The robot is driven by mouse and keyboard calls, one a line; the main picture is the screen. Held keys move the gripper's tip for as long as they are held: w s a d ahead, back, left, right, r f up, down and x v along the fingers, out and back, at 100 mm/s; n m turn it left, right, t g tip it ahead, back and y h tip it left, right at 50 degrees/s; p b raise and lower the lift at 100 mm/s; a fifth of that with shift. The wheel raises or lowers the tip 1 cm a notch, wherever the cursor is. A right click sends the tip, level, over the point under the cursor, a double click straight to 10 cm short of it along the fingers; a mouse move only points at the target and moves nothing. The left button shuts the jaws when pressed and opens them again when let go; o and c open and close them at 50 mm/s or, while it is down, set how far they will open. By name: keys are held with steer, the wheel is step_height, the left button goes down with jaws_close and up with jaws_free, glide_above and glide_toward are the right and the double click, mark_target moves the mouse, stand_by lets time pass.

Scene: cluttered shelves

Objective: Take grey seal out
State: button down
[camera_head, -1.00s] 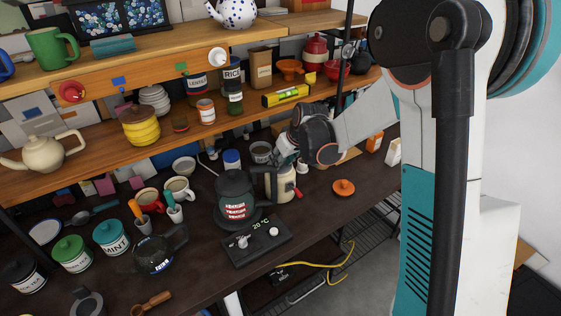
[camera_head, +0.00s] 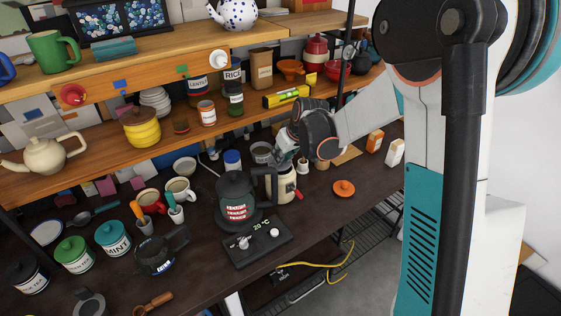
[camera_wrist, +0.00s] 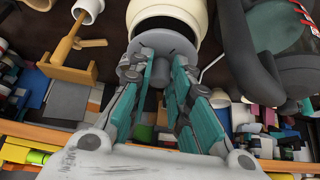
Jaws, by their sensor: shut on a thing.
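The grey seal (camera_wrist: 165,43) shows in the wrist view as a round grey disc with a stem. My gripper (camera_wrist: 160,62) is shut on the seal, with its teal-padded fingers on either side. Behind it is a cream canister (camera_wrist: 192,12) with a dark open mouth. The disc overlaps the near rim of the mouth, and I cannot tell whether they touch. In the head view the cream canister (camera_head: 281,186) stands on the dark worktop, and my gripper (camera_head: 284,157) is just above it. The seal is too small and hidden to make out there.
A dark kettle (camera_head: 236,200) stands close left of the canister, its handle nearly against it. An orange lid (camera_head: 344,188) lies to the right with clear worktop around it. The wooden shelf (camera_head: 165,150) with jars runs behind.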

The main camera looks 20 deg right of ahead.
steer(key=shift+r+p, duration=0.9)
steer(key=shift+r, duration=0.75)
